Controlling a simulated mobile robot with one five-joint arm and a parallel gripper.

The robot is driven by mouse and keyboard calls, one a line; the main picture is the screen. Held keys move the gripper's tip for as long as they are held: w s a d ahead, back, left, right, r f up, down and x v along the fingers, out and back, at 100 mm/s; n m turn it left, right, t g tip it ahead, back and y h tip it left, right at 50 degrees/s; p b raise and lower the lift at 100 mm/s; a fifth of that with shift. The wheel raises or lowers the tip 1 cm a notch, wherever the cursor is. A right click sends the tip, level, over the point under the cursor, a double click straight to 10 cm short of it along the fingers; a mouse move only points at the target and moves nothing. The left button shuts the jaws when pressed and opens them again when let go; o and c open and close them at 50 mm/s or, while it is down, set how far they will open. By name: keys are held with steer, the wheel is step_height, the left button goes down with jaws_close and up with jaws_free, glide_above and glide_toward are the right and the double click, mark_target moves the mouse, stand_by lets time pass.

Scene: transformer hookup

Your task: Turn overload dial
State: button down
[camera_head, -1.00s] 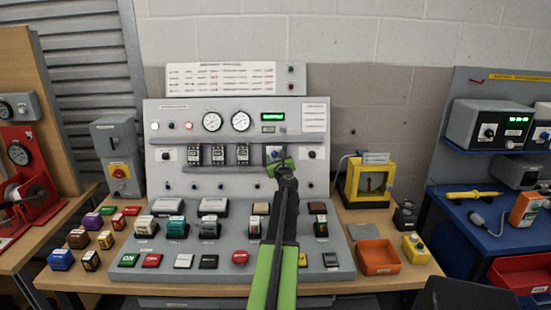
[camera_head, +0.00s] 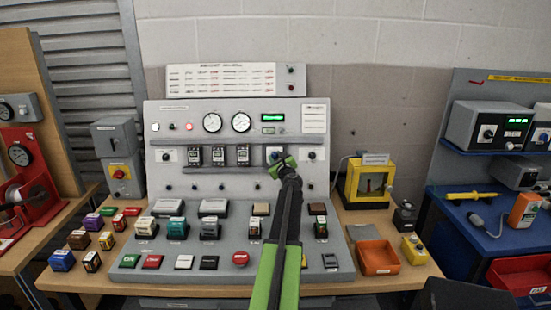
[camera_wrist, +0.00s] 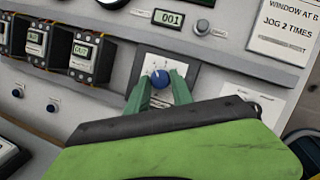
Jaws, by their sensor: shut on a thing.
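The overload dial is a round blue knob (camera_wrist: 160,78) with a white pointer mark, on a white plate with scale marks. The pointer points up and slightly left in the wrist view. My gripper (camera_wrist: 160,92) has its two green fingers on either side of the knob, shut on it. In the head view my gripper (camera_head: 281,164) is at the panel's right half, tilted, and covers most of the dial and its plate (camera_head: 274,152).
Several small breaker-like modules (camera_head: 219,155) sit left of the dial. A small display (camera_wrist: 175,19) reading 001 is above it. Another knob (camera_head: 309,155) is close on the right. Buttons and switches fill the sloped desk (camera_head: 215,245) below.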

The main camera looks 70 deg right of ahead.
steer(key=c, duration=1.1)
jaws_free()
steer(key=v, duration=1.7)
steer(key=shift+s+a+p, duration=0.15)
steer(key=shift+s+p, duration=0.1)
steer(key=shift+p, duration=0.05)
